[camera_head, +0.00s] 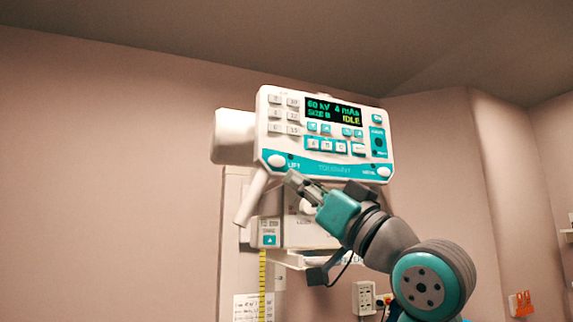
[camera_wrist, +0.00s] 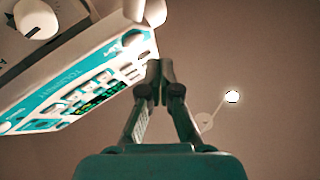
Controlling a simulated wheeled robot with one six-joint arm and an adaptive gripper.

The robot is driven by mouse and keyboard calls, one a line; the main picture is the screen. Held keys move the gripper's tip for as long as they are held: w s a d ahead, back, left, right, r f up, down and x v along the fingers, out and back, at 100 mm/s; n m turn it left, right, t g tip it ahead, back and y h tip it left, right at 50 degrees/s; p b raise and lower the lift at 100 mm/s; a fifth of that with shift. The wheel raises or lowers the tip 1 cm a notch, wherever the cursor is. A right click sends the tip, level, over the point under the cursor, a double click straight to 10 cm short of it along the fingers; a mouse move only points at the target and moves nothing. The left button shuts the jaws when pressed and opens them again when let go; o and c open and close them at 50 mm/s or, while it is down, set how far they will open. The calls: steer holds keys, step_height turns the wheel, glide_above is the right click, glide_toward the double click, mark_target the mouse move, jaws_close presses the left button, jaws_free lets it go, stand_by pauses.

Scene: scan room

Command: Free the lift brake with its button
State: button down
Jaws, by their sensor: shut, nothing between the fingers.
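The control panel (camera_head: 330,171) is a white and teal tube-head console on the wall-side unit, with a lit display (camera_head: 333,111) reading 60 kV, 4 mAs, SIZE B and IDLE. A white round button (camera_head: 276,161) sits at its lower left corner, beside a label that looks like LIFT. In the wrist view this button (camera_wrist: 133,42) is brightly lit, just left of and above the fingertips. My gripper (camera_head: 290,177) is shut and empty, its tips just below and right of the button in the head view. I cannot tell whether they touch the panel. My gripper (camera_wrist: 160,70) also shows in the wrist view.
A second white round button (camera_head: 383,172) is at the panel's lower right. A white handle (camera_head: 251,197) slants down below the lower left corner, close to my fingertips. A box with a teal button (camera_head: 269,240) is below. Open wall lies to the right.

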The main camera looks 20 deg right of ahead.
mark_target(277, 161)
steer(key=s+r+n+y, duration=0.1)
steer(key=s+r, duration=0.2)
steer(key=r, duration=0.2)
steer(key=shift+s+r+n, duration=0.2)
steer(key=shift+r+n, duration=0.1)
steer(key=shift+r, duration=0.05)
steer(key=shift+w, duration=0.1)
steer(key=shift+w, duration=4.35)
steer(key=shift+w, duration=0.4)
steer(key=shift+w+d, duration=0.1)
steer(key=shift+w, duration=0.25)
steer(key=shift+s, duration=0.8)
